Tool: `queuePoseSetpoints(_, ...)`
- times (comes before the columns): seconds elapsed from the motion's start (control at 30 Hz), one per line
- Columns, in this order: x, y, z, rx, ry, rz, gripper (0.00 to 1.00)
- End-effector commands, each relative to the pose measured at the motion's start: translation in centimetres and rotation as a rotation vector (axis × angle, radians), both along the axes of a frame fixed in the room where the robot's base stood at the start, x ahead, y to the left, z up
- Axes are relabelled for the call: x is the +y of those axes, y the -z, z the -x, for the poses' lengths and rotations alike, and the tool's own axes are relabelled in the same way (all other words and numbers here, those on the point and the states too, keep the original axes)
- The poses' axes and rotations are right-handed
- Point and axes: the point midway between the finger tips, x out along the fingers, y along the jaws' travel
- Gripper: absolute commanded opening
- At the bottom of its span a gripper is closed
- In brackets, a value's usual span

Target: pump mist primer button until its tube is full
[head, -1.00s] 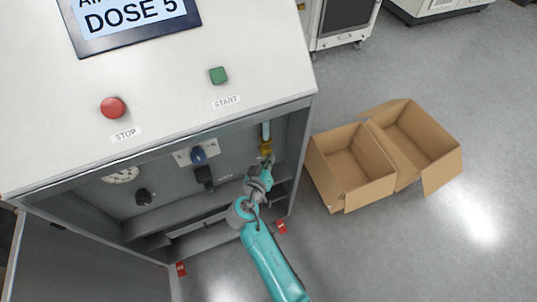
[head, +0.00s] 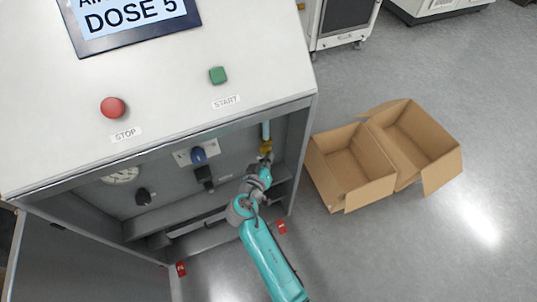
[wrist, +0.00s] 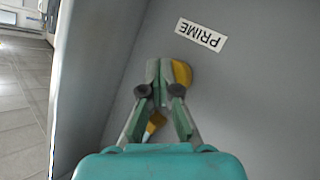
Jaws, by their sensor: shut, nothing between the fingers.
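The mist primer is a yellow, brass-like part (head: 265,147) on the right of the recessed panel, below a pale blue tube (head: 266,130). How full the tube is cannot be told. My gripper (head: 266,159) is shut and empty at the primer's lower end. In the wrist view the shut fingertips (wrist: 164,70) are right beside the yellow part (wrist: 181,73), covering some of it. Whether they touch or press it cannot be told. A white PRIME label (wrist: 201,35) is on the grey panel nearby.
The recess also holds a blue knob (head: 198,155), a black switch (head: 204,175), a black knob (head: 143,196) and a gauge (head: 120,176). The recess's right wall is close beside my gripper. An open door (head: 85,260) hangs at lower left. Open cardboard boxes (head: 355,185) stand to the right.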

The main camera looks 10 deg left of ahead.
Motion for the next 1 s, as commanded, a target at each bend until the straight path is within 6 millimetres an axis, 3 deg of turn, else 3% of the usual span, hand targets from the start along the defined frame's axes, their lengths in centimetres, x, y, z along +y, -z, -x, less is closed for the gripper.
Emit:
queuePoseSetpoints(0.7,-1.5,0.0,2.3,-0.001,0.0,0.0,0.0)
queuePoseSetpoints(1.0,-1.6,-0.1,2.4,0.0,0.0,0.0,0.0)
